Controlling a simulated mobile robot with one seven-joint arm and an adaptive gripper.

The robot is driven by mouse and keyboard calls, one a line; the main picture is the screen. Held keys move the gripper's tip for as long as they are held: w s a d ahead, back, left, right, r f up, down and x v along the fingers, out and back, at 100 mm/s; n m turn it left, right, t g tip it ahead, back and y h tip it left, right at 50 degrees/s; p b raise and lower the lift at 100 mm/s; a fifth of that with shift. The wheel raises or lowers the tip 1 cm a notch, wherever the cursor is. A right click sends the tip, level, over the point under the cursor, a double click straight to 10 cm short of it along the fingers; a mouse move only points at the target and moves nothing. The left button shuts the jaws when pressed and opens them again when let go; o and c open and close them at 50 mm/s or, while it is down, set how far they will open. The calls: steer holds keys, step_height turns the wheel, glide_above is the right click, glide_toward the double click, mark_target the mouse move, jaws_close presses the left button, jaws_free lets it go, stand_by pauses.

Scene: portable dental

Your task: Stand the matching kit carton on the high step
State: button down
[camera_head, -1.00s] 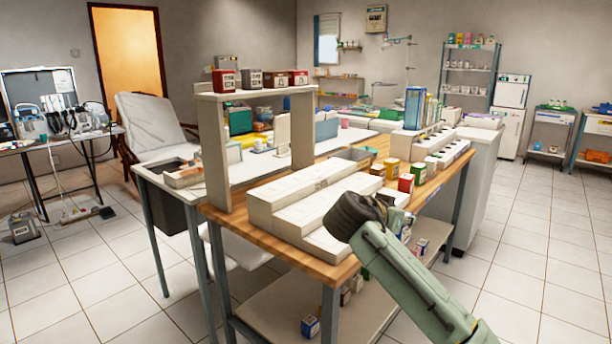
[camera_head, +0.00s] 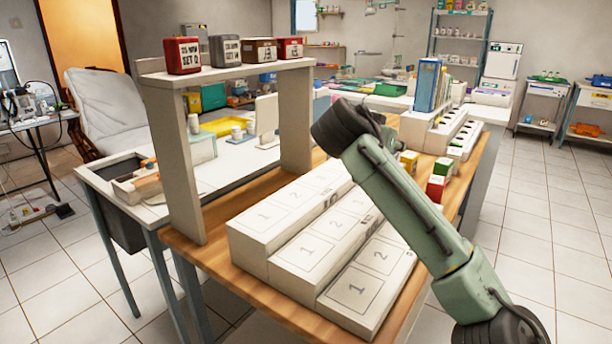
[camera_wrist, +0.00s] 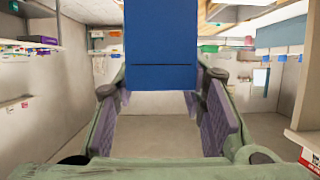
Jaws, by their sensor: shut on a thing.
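A blue carton (camera_wrist: 163,45) fills the upper middle of the wrist view. My gripper (camera_wrist: 157,98) is shut on it, with one pad at each side; I see no label on the face shown. In the head view my arm's dark wrist hides the gripper and carton. A white three-step stand (camera_head: 318,240) sits on the wooden table with numbered outlines on its steps. Its high step (camera_head: 285,208) is at the back left and looks empty where visible. Red, grey and brown cartons (camera_head: 225,51) stand on the shelf above.
The shelf frame (camera_head: 185,160) rises just behind the stand. Red, green and yellow cartons (camera_head: 436,188) stand beyond my arm. A white bench (camera_head: 125,180) adjoins the table at left.

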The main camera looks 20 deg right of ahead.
steer(key=w+a+f+p, duration=0.1)
steer(key=w+a+p, duration=0.1)
steer(key=w+a, duration=0.1)
steer(key=w+a+f+p, duration=0.2)
steer(key=w+a, duration=0.2)
steer(key=w, duration=0.1)
steer(key=w+a+f+p, duration=0.1)
steer(key=w+a+p, duration=0.2)
steer(key=w, duration=0.1)
steer(key=shift+a+f, duration=0.2)
steer(key=shift+f, duration=0.2)
steer(key=shift+f+b, duration=0.2)
steer(key=shift+b, duration=0.15)
steer(key=c, duration=1)
jaws_free()
steer(key=shift+r, duration=0.1)
